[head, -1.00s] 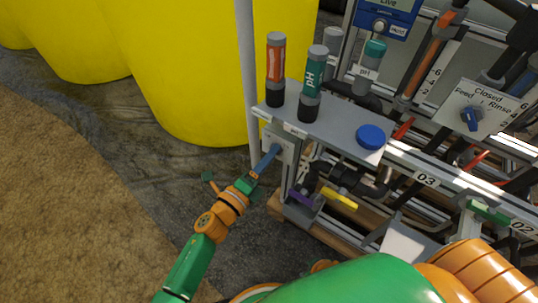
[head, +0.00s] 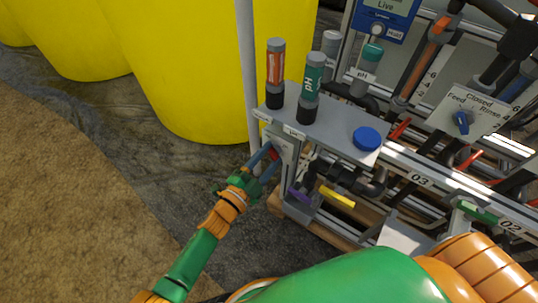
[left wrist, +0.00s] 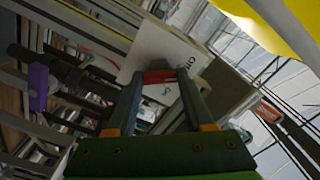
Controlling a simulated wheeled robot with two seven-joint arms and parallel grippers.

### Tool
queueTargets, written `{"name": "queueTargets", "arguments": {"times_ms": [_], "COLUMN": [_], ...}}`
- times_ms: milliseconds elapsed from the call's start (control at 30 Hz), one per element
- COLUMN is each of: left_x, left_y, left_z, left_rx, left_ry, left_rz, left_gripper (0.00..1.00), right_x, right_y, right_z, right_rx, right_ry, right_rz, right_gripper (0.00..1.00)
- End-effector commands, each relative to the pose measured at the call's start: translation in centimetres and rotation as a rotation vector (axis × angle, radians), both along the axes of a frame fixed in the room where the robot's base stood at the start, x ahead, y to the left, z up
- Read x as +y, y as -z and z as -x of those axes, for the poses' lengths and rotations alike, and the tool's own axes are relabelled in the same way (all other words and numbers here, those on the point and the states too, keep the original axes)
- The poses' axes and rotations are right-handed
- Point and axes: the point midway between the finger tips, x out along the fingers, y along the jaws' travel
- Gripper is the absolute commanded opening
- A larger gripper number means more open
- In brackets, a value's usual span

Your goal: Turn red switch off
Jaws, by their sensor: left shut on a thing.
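The red switch (head: 275,155) sits on a pale plate (head: 284,143) at the near left end of the skid. In the left wrist view, the red switch (left wrist: 160,76) lies across between the fingertips, against the white plate (left wrist: 165,50), which has small dark lettering too small to read. My left gripper (head: 269,156) has its two fingers on either side of the switch and is shut on it. The gripper (left wrist: 160,80) hides part of the plate in both views. My right gripper does not show.
Above the switch, a grey shelf (head: 335,128) carries an orange-labelled probe (head: 275,70), a green pH probe (head: 311,85) and a blue cap (head: 366,138). A grey post (head: 247,75) stands beside it. Yellow (head: 336,197) and purple (head: 299,195) handles sit below.

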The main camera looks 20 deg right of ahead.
Motion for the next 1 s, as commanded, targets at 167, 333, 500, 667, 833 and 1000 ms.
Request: {"name": "queueTargets", "arguments": {"times_ms": [167,333,500,667,833,1000], "left_x": [0.06,0.05,0.06,0.05,0.05,0.05], "left_y": [0.03,0.06,0.08,0.09,0.1,0.1], "left_z": [-0.03,-0.02,-0.01,0.0,0.01,0.01], "left_rx": [0.073,0.118,0.139,0.145,0.146,0.146], "left_ry": [-0.002,-0.001,-0.001,-0.001,-0.001,-0.001], "left_rz": [0.054,0.089,0.106,0.111,0.112,0.112], "left_gripper": [0.0,0.0,0.0,0.0,0.0,0.66], "right_x": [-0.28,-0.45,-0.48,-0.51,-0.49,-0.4], "right_y": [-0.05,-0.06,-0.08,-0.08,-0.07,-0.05], "right_z": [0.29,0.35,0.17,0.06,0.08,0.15], "right_rx": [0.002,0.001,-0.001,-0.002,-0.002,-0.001], "right_ry": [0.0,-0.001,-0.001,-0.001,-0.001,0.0], "right_rz": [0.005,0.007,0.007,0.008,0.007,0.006], "right_gripper": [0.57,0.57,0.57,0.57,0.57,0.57]}}
